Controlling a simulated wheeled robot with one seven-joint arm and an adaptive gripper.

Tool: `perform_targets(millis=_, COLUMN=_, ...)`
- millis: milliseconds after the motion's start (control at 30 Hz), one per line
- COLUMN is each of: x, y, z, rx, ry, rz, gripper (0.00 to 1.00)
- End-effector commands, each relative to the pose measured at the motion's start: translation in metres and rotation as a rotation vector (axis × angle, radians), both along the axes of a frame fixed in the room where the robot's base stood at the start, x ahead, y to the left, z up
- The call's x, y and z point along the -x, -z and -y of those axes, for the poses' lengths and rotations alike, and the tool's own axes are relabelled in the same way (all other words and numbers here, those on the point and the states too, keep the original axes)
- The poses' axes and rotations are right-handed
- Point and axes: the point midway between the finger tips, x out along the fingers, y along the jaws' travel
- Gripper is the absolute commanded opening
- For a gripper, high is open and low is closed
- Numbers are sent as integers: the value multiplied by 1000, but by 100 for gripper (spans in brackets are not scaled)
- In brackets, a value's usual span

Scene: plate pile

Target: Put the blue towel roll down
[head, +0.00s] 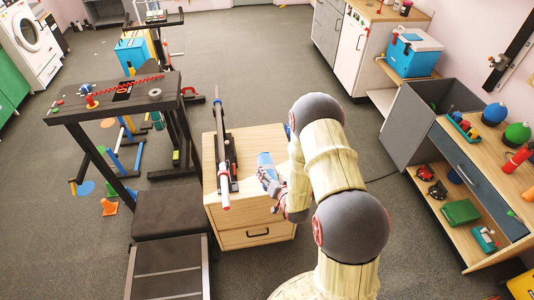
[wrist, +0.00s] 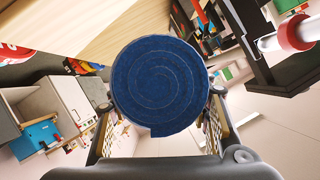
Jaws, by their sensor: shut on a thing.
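The blue towel roll (head: 265,160) is in my gripper (head: 270,182), over the top of a light wooden drawer cabinet (head: 258,237) in the head view. In the wrist view the end of the blue towel roll (wrist: 160,85) faces me as a dark blue spiral. The fingers of my gripper (wrist: 160,112) stand on both sides of it, shut on it. A light wooden surface (wrist: 85,30) shows close by at the upper left. I cannot tell whether the roll touches the cabinet top. My arm hides the cabinet's right part.
A long dark tool with a red-banded white end (head: 224,160) lies along the left of the cabinet top, close to the roll. A black workbench (head: 130,100) stands to the left. A grey open bin (head: 410,125) and a wooden shelf unit (head: 465,205) stand to the right.

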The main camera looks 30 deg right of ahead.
Motion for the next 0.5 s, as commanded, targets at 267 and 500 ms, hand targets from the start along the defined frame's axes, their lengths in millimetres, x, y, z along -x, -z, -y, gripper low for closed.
perform_targets(millis=267, x=-33, y=17, z=27, rx=5, ry=4, rz=0, gripper=18)
perform_targets(millis=500, x=-81, y=42, z=52, rx=5, ry=4, rz=0, gripper=18)
